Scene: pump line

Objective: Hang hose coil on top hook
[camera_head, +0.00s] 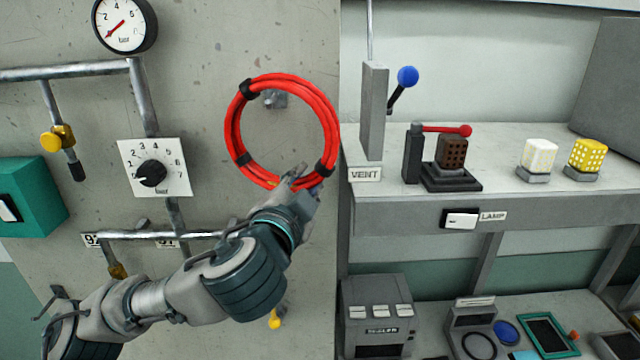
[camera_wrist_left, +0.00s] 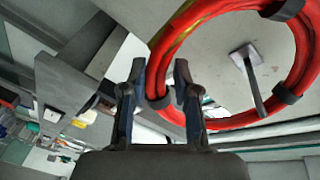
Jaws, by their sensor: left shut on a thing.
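The red hose coil (camera_head: 334,125), bound with several black bands, is upright in front of the grey wall panel in the head view. My left gripper (camera_head: 304,180) is shut on the coil's lower right edge. A grey hook (camera_head: 274,98) shows through the upper part of the coil's ring, near its top inner edge. In the left wrist view the coil (camera_wrist_left: 306,50) passes between the fingers of my left gripper (camera_wrist_left: 162,85), and the hook (camera_wrist_left: 252,80) shows inside the ring. I cannot tell whether the coil touches the hook. My right gripper is not in view.
A shelf (camera_head: 400,205) at the right carries a blue-knobbed lever (camera_head: 407,77), a red-handled lever (camera_head: 447,129) and lamps. A dial (camera_head: 152,174), a gauge (camera_head: 124,24) and pipes are on the panel at left. The panel right below the coil is partly covered by my arm.

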